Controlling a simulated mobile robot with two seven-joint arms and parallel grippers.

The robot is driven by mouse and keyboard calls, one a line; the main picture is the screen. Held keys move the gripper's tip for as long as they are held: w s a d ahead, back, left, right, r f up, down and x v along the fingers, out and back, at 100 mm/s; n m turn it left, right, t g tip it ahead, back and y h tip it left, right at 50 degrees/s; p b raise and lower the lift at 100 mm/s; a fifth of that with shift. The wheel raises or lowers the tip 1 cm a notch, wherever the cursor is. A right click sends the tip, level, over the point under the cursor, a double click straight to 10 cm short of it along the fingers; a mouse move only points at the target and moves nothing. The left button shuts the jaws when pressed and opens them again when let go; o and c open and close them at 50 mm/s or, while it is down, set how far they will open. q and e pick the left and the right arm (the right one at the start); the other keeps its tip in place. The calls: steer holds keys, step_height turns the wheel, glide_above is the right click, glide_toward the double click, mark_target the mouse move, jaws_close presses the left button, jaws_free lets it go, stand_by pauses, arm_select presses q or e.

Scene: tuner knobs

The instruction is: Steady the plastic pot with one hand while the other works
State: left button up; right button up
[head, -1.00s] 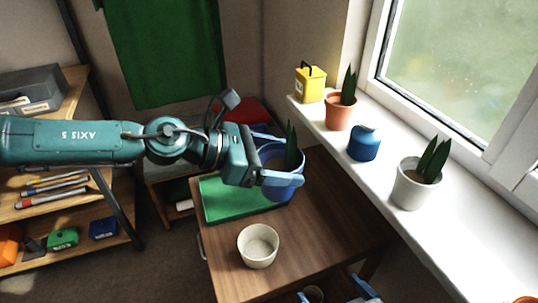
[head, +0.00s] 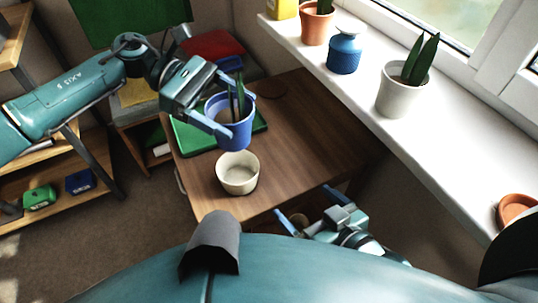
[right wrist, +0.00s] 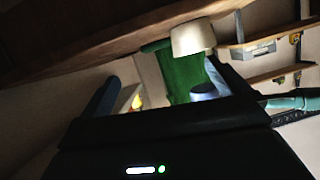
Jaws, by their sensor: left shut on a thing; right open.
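My right gripper (head: 305,207) is open at the table's front edge, apart from both pots.
The table (head: 310,120) is clear right of the pots. A windowsill (head: 400,135) along the right carries a white pot (head: 399,94) with a plant, a blue jar (head: 344,54) and a terracotta pot (head: 316,26). A shelf stands at the left.

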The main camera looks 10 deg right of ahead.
mark_target(226, 168)
steer(key=w+a+n+g+y, duration=0.1)
steer(key=w+a+n+y, duration=0.1)
steer(key=w+a+r+n+g+y, duration=0.1)
steer(key=w+a+n+g+y, duration=0.1)
steer(key=w+a+n, duration=0.1)
steer(key=shift+n, duration=0.3)
steer(key=x, duration=1.1)
steer(key=shift+w+a+f, duration=0.15)
steer(key=shift+a, duration=0.2)
steer(key=c, duration=0.8)
